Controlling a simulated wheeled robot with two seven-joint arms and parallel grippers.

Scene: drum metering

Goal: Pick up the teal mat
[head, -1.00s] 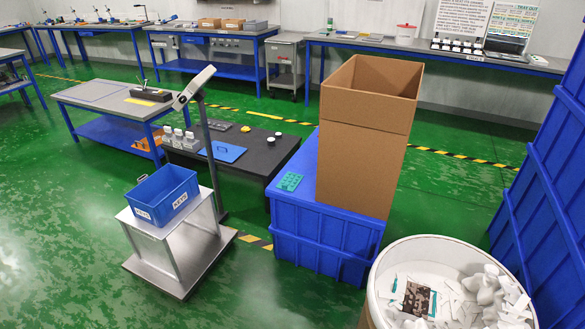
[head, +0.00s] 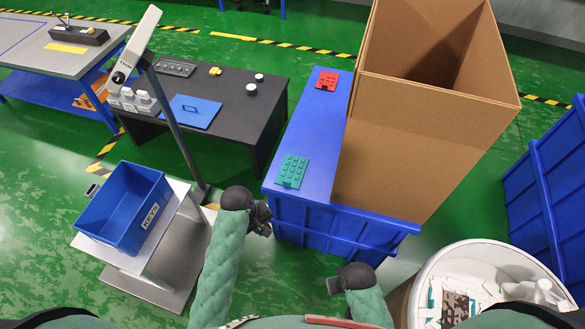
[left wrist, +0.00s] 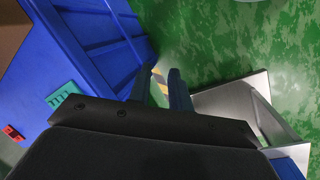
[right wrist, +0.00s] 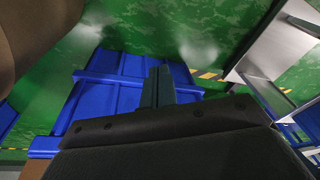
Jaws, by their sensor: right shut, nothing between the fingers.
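The teal mat (head: 292,171) is a small studded rectangle lying flat on the blue crate (head: 310,130), near its front left edge. It also shows in the left wrist view (left wrist: 65,96), left of the fingers. My left gripper (head: 266,218) is in front of the crate, below and left of the mat and apart from it. Its two fingers show a gap with nothing between them in the left wrist view (left wrist: 160,76). My right gripper (head: 334,286) is low in front of the crate, shut and empty; its fingers are together in the right wrist view (right wrist: 158,82).
A red studded mat (head: 328,80) lies farther back on the crate. A tall cardboard box (head: 420,140) stands beside the mats. A white drum (head: 440,262) with scraps is at lower right. A blue bin (head: 112,200) sits on a metal stand at left. A dark table (head: 235,125) stands behind.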

